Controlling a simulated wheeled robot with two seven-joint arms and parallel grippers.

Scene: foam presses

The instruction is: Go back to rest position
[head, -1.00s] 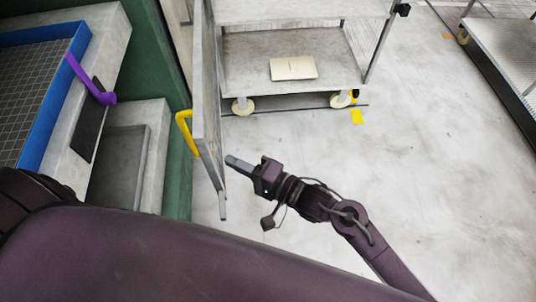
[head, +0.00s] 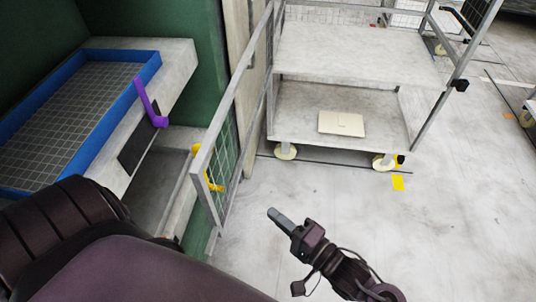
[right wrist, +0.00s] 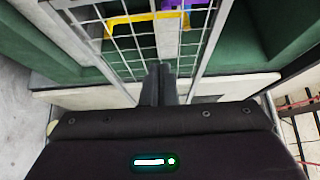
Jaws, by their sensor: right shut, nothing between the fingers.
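My right gripper (head: 281,217) is shut and empty, held over the open floor to the right of the mesh door. In the right wrist view its closed fingers (right wrist: 160,84) point toward the mesh door (right wrist: 145,40). The door (head: 230,130) stands open beside the green press (head: 205,60), with a yellow handle (head: 213,182) low on it. I see a gap between the fingers and the door in the head view. My left gripper is not in view.
A blue-rimmed tray (head: 105,128) with a grid floor sits inside the press, a purple hook-shaped handle (head: 148,103) at its edge. A grey shelf cart (head: 345,50) stands behind, a pale flat box (head: 341,123) on its lower shelf.

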